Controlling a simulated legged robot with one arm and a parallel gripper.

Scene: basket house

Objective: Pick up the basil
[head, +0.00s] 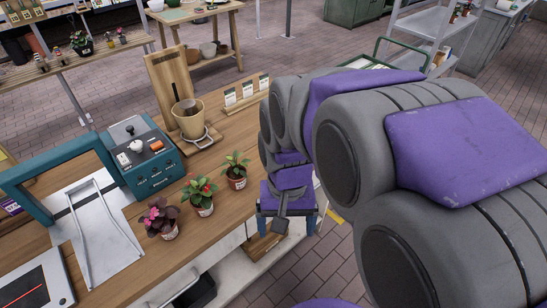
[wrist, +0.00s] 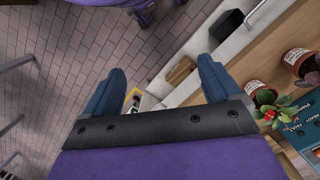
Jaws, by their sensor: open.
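Three small potted plants stand in a row on the wooden table: a pink and purple-leaved one (head: 162,218), a green one with red blooms (head: 200,195), and a green leafy one with a little red (head: 236,169). None is clearly marked as basil; I cannot tell which it is. My gripper (head: 287,222) is open and empty, pointing down just off the table's right edge, beside the nearest green plant. In the wrist view, its two blue fingers (wrist: 162,82) are spread wide over the floor and edge. A red-bloomed plant (wrist: 276,110) shows at right, outside the fingers.
A teal machine (head: 150,155), a beige pot on a stand (head: 190,118) and a card holder (head: 245,93) stand on the table (head: 130,250). A pale lower shelf (head: 235,268) lies below its edge. A side table with plants (head: 80,65) is behind; brick floor is open.

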